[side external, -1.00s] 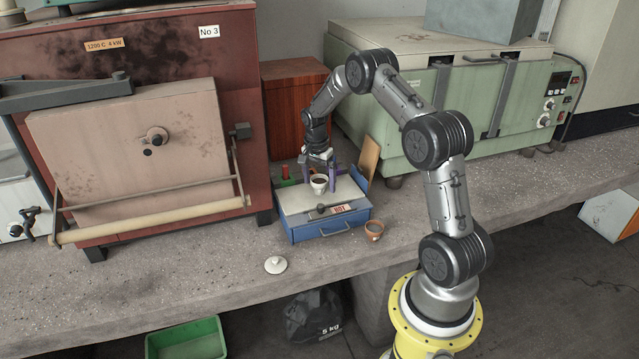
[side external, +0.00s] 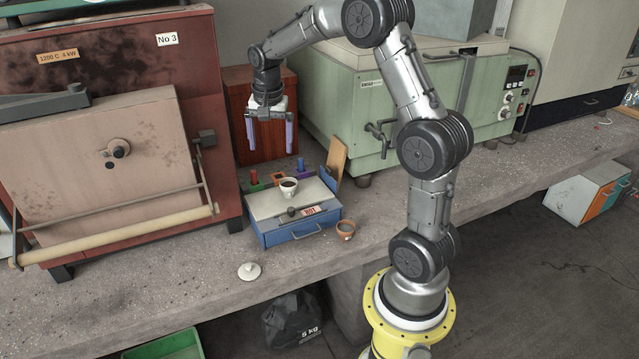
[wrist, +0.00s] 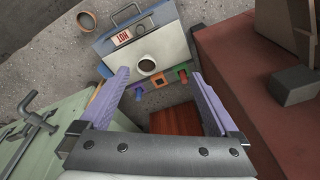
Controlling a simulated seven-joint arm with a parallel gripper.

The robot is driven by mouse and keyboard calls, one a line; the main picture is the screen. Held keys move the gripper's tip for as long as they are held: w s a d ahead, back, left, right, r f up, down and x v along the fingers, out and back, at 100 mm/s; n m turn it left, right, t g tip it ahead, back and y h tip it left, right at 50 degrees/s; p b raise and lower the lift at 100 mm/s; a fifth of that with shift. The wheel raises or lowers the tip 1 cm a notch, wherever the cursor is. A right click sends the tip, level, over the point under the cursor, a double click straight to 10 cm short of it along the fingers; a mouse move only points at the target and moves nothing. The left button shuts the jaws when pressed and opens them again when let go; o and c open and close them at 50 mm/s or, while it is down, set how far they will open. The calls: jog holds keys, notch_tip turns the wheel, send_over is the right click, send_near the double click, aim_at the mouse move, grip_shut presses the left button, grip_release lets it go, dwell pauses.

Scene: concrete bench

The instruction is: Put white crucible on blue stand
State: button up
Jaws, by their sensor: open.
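The white crucible (side external: 289,188), with dark contents, stands upright on the pale top of a blue box (side external: 262,236) with a front handle and a HOT label. It also shows in the wrist view (wrist: 147,66). Behind it is a row of small coloured pieces: green with a red peg (side external: 254,179), an orange square (side external: 279,178), and a purple-and-blue piece (side external: 301,164). My gripper (side external: 270,147) is open and empty, raised above and behind the box, with its purple fingers pointing down. It is clear of the crucible.
A clay cup (side external: 346,230) stands right of the box. A white lid (side external: 249,271) lies in front on the bench. The red furnace (side external: 190,70) is close on the left; the green oven (side external: 375,110) is right.

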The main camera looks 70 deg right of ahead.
jog(key=s+a+r+n+t, duration=0.1)
jog(key=s+a+r+n, duration=0.3)
jog(key=s+a, duration=0.3)
jog(key=s+a+r+n+t, duration=0.2)
jog(key=s+a+r+n, duration=0.25)
jog(key=a, duration=0.45)
jog(key=s+a+f+n, duration=0.1)
jog(key=s+a+n, duration=0.2)
jog(key=s, duration=0.2)
jog(key=s+a+f+n+t+y, duration=0.1)
jog(key=s+a+n, duration=0.2)
jog(key=s, duration=0.3)
jog(key=shift+f+y, duration=0.2)
jog(key=shift+y, duration=0.1)
